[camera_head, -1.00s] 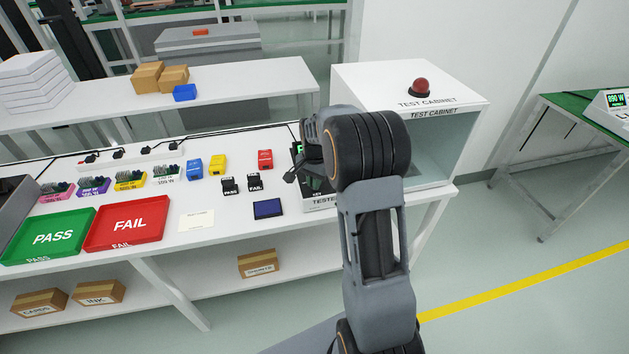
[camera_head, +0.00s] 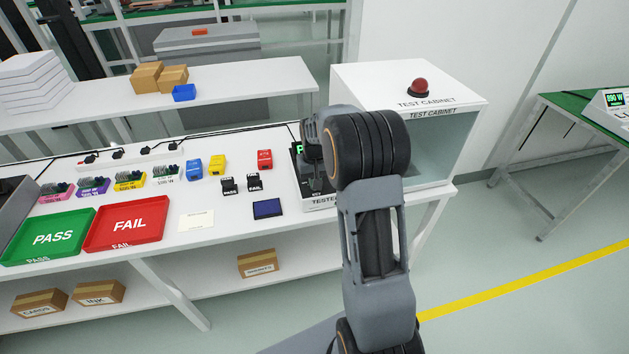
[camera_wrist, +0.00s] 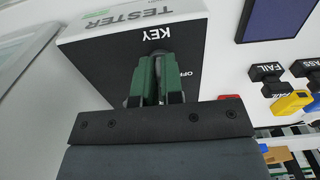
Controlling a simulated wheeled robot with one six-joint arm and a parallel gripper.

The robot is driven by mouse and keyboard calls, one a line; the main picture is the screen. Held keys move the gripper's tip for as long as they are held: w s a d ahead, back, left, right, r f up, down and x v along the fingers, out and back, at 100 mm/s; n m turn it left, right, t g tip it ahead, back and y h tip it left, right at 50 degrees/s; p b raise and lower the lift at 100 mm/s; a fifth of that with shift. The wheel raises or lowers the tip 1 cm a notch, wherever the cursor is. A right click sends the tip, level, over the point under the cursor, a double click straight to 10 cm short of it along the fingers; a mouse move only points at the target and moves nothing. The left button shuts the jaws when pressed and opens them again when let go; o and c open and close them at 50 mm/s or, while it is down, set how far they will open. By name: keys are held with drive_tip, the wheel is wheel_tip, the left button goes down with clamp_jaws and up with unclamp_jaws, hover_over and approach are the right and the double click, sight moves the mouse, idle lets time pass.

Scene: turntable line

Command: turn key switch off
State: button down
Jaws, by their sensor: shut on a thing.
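The tester (camera_head: 319,202) stands on the white bench, mostly behind my arm in the head view. The wrist view shows its black panel (camera_wrist: 100,60) upside down, with the labels KEY and OFF. My gripper (camera_wrist: 158,97) is at the panel below the KEY label, its two green-sided fingers close together. The gripper is shut on the key switch, of which only a small grey part shows at the fingers. Its turned position is hidden. In the head view my gripper (camera_head: 316,180) is partly hidden by my wrist.
The test cabinet (camera_head: 410,90) with a red dome stands right of the tester. PASS and FAIL stamps (camera_head: 241,184), a dark blue pad (camera_head: 267,208) and a red block (camera_head: 264,159) lie to its left. The red FAIL tray (camera_head: 127,222) and green PASS tray (camera_head: 47,236) are farther left.

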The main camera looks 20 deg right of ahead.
drive_tip(key=n, duration=0.4)
drive_tip(key=shift+n, duration=0.3)
drive_tip(key=shift+w+d+n, duration=0.1)
drive_tip(key=shift+n, duration=2.2)
drive_tip(key=c, duration=1.3)
unclamp_jaws()
drive_tip(key=shift+o, duration=0.2)
wheel_tip(320, 180, up, 14)
drive_tip(key=shift+f, duration=0.1)
